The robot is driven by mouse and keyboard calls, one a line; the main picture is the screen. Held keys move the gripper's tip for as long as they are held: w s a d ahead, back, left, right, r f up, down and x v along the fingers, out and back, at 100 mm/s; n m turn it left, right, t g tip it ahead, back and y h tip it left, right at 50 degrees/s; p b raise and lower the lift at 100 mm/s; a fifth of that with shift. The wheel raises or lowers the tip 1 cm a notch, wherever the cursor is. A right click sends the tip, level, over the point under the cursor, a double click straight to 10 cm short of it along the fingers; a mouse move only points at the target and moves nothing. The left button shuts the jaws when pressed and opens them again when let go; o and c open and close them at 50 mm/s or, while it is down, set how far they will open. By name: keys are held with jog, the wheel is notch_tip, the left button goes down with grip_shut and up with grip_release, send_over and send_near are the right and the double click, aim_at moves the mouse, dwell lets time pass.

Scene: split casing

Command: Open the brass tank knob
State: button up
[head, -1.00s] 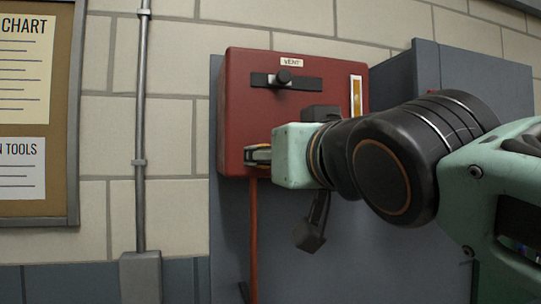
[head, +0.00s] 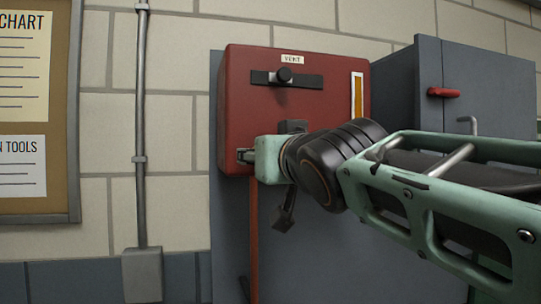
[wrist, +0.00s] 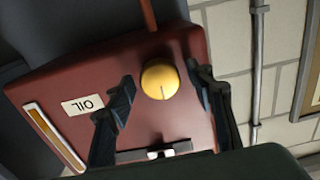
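The brass tank knob (wrist: 160,80) is a round yellow dome with a thin line on it, on the front of the red tank (wrist: 185,45) in the wrist view. An OIL label (wrist: 84,105) is beside it. In the head view my gripper hides the knob on the red tank (head: 235,105). My gripper (head: 245,156) is at the lower left of the tank's front. In the wrist view its two dark fingers are apart, one on each side of the knob, with gaps between. I cannot tell how deep they reach around it.
A gauge strip (head: 357,95) is at the tank's right. A red pipe (head: 254,240) runs down below. A grey cabinet with a red handle (head: 443,92) stands to the right.

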jog(key=c, duration=0.9)
jog(key=shift+c, duration=0.2)
jog(key=shift+n, duration=8.9)
jog(key=o, duration=1.2)
jog(key=shift+c, duration=0.2)
jog(key=shift+s, duration=0.1)
